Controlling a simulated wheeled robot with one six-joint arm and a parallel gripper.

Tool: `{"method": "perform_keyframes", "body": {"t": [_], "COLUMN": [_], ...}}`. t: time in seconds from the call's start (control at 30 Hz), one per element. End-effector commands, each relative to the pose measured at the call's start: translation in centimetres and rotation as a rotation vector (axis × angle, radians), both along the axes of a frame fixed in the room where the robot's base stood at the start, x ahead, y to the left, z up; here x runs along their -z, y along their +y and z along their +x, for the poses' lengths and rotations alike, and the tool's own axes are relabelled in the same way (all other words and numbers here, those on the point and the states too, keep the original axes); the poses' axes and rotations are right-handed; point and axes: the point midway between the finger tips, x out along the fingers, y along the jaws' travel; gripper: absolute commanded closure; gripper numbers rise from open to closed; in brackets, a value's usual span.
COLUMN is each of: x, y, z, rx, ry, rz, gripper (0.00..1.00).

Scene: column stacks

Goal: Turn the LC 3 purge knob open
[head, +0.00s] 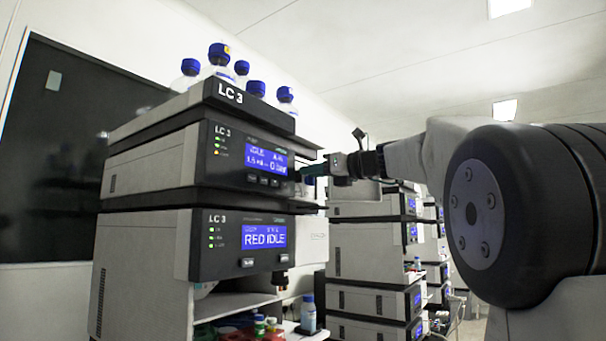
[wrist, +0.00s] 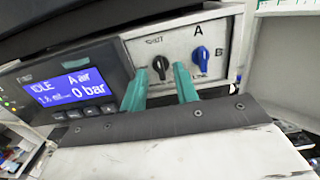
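In the wrist view, a black knob (wrist: 160,66) sits on the light panel right of the pump's screen, with small, barely legible lettering around it. It appears to be the purge knob. My gripper (wrist: 160,75) has two green fingers, spread apart, one tip on either side of the black knob. I cannot tell if either tip touches it. In the head view, my gripper (head: 312,172) is at the right edge of the upper LC 3 module (head: 250,160), and the knob is hidden there.
A blue knob (wrist: 202,54) marked A and B is just right of the right finger. The pump screen (wrist: 68,88) reads IDLE, A air, 0 bar. Blue-capped bottles (head: 220,62) stand atop the stack. A lower LC 3 module (head: 240,245) is below. More stacks (head: 370,250) stand behind.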

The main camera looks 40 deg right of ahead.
Motion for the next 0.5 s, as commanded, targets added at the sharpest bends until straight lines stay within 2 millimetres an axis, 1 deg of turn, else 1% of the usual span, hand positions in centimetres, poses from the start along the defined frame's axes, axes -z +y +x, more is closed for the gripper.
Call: {"method": "perform_keyframes", "body": {"t": [0.03, 0.1, 0.2, 0.5], "x": [0.0, 0.0, 0.0, 0.0], "y": [0.3, 0.6, 0.8, 0.9], "z": [0.8, 1.5, 2.1, 2.4], "rx": [-0.002, -0.003, 0.000, 0.000], "ry": [0.000, 0.000, 0.000, -0.001], "rz": [-0.001, 0.000, -0.001, -0.002], "gripper": [0.70, 0.70, 0.70, 0.70]}}
